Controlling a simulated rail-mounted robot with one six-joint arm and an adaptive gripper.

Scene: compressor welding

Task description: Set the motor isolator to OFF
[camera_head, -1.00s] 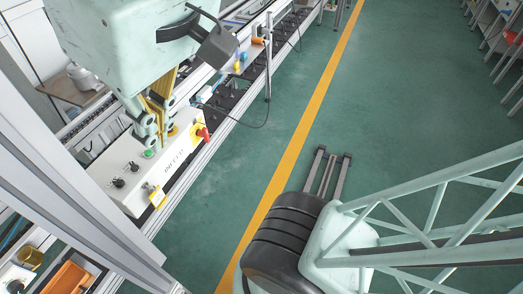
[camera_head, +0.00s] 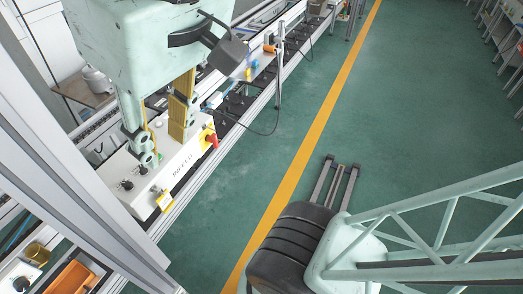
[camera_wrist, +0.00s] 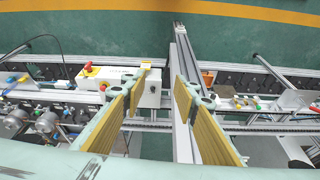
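A white control box (camera_head: 155,167) marked INFEED sits on the rail of the line. A red handle (camera_head: 211,141) on a yellow plate is at its right end; it looks like the isolator, but I cannot read its position. A yellow fitting (camera_head: 163,198) is on the box's front left. In the wrist view the box (camera_wrist: 148,96) is left of centre, with a red-and-yellow part (camera_wrist: 88,70) at its left end. My gripper (camera_head: 166,148) hangs over the box, open and empty, and hides part of its top. The wrist view shows its yellow-padded fingers (camera_wrist: 161,80) spread apart.
Black knobs (camera_head: 128,185) are on the box's left part. A black cable (camera_head: 270,132) loops beyond its right end. An aluminium frame post (camera_head: 75,150) stands close on the left. The green aisle floor (camera_head: 270,150) is clear.

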